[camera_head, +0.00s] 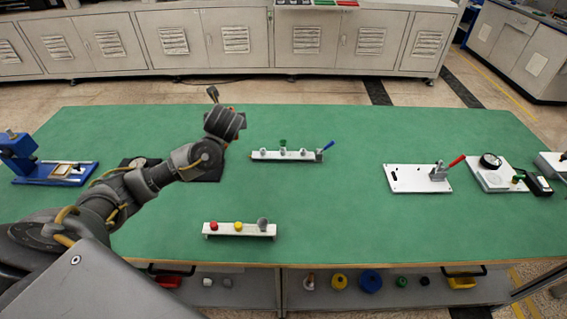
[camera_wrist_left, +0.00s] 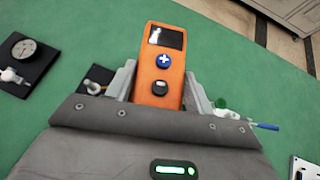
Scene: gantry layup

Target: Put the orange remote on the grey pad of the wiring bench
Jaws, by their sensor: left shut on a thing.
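The orange remote (camera_wrist_left: 166,66) has a dark screen, a blue button with a white plus and a dark round button. It is between the two fingers of my left gripper (camera_wrist_left: 158,80), which is shut on it. In the head view my left gripper (camera_head: 213,97) is over the back left of the green bench top (camera_head: 340,205); I cannot make out the remote there. I cannot make out a grey pad for certain in either view. My right gripper is not in view.
A white rail with a blue lever (camera_head: 287,156) stands right of my left gripper. A black panel with a gauge (camera_wrist_left: 25,60) lies to the left. A blue press (camera_head: 45,172), a short white rail (camera_head: 239,230) and a red-levered clamp plate (camera_head: 418,180) stand elsewhere. The bench centre is clear.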

